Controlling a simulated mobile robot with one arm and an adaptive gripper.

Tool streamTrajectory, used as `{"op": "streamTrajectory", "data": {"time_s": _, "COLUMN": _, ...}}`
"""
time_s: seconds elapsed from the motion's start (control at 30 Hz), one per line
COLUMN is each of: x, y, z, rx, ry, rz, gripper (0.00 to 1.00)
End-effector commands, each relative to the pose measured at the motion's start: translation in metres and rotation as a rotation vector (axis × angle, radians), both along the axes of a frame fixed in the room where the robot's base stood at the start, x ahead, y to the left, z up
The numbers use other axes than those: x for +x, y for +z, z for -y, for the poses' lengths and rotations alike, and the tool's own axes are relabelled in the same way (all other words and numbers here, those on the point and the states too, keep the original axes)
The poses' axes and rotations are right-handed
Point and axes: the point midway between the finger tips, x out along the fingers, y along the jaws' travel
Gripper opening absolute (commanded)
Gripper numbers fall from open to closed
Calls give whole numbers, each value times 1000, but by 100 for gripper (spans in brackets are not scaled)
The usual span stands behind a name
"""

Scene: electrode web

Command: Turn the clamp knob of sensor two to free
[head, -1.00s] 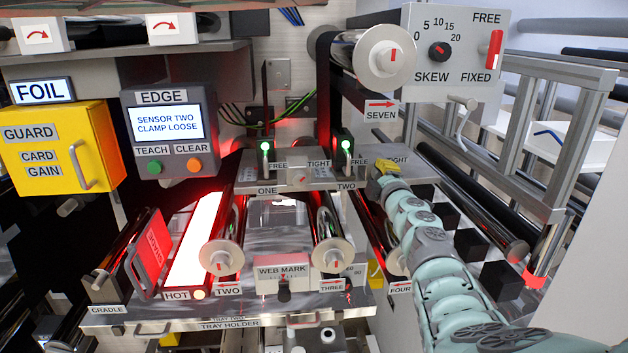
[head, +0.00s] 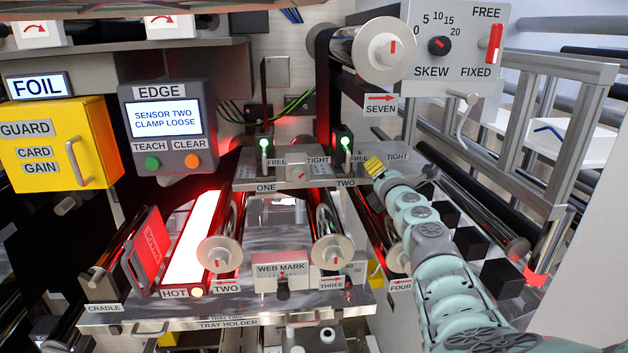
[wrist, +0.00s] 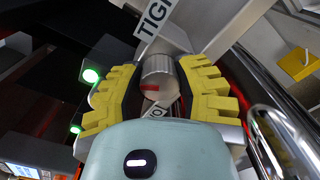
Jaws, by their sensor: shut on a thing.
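The clamp knob of sensor two (wrist: 158,72) is a silver cylinder with a red mark on its face, seen in the wrist view between my yellow finger pads. My gripper (head: 374,167) is shut on it at the TWO end of the grey sensor bar (head: 318,183). In the head view my gripper hides the knob, between the FREE and TIGHT labels. In the wrist view part of a TIGHT label (wrist: 154,18) shows beyond the knob. The EDGE display (head: 164,119) reads "SENSOR TWO CLAMP LOOSE".
The clamp knob of sensor one (head: 297,172) is left of my gripper on the same bar. Two sensors with green lights stand behind the bar, one (head: 345,146) close to my gripper. Rollers lie below, and a SKEW panel (head: 455,45) stands above right.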

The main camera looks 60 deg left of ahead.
Motion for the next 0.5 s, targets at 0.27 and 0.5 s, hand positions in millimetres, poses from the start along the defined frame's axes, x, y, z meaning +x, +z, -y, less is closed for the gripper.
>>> {"op": "streamTrajectory", "data": {"time_s": 0.27, "x": 0, "y": -2, "z": 0, "rx": -94, "ry": -1, "rz": 178, "gripper": 0}}
{"op": "streamTrajectory", "data": {"time_s": 0.5, "x": -1, "y": -1, "z": 0, "rx": -140, "ry": -1, "rz": 266, "gripper": 0}}
